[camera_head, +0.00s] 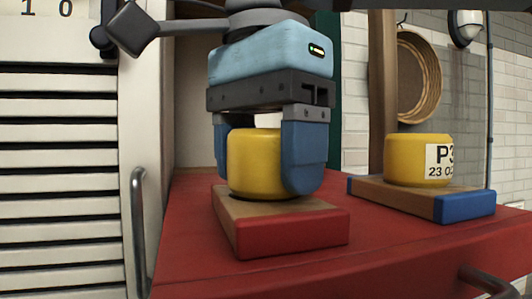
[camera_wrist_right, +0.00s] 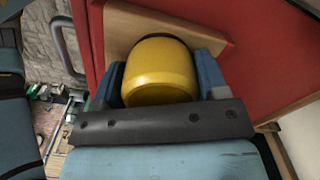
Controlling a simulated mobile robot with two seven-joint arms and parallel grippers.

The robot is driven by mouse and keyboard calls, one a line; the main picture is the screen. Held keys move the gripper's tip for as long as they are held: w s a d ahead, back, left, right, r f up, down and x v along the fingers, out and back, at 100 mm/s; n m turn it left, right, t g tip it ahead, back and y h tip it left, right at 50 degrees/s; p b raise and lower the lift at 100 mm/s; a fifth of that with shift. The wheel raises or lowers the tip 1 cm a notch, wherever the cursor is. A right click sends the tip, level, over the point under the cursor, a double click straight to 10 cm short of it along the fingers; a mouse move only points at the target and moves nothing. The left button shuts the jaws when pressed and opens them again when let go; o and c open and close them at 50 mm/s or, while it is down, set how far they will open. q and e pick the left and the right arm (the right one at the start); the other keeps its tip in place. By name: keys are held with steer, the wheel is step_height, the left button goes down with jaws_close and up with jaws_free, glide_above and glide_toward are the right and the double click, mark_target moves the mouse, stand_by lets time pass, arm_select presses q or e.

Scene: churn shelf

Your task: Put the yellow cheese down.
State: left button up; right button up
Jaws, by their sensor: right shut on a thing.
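A yellow cheese (camera_head: 256,162) sits between the blue fingers of my right gripper (camera_head: 268,160), which is shut on it. The cheese is at the top of a wooden board with a red front end (camera_head: 290,236); I cannot tell if its underside touches the board. The right wrist view shows the cheese (camera_wrist_right: 160,72) between both fingers (camera_wrist_right: 165,80), with the board (camera_wrist_right: 120,30) beyond it. A second yellow cheese (camera_head: 405,160) with a white label stands on a wooden board with a blue end (camera_head: 464,207), to the right. My left gripper is not in view.
Both boards rest on a red surface (camera_head: 390,246) with a metal handle (camera_head: 485,280) at its front right. A white slatted panel (camera_head: 60,180) with a vertical handle (camera_head: 139,230) stands at left. A round basket (camera_head: 418,77) hangs at the back right.

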steer(key=shift+f, duration=0.2)
steer(key=o, duration=0.9)
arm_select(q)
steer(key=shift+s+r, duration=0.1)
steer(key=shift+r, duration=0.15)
arm_select(e)
steer(key=shift+o, duration=0.9)
steer(key=shift+r, duration=0.1)
step_height(320, 180, up, 11)
steer(key=shift+a+r+b, duration=0.1)
steer(key=shift+a+b, duration=0.05)
steer(key=shift+b, duration=0.45)
steer(key=shift+r, duration=0.55)
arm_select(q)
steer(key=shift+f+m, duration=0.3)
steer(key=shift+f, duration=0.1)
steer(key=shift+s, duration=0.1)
arm_select(e)
steer(key=shift+f, duration=0.1)
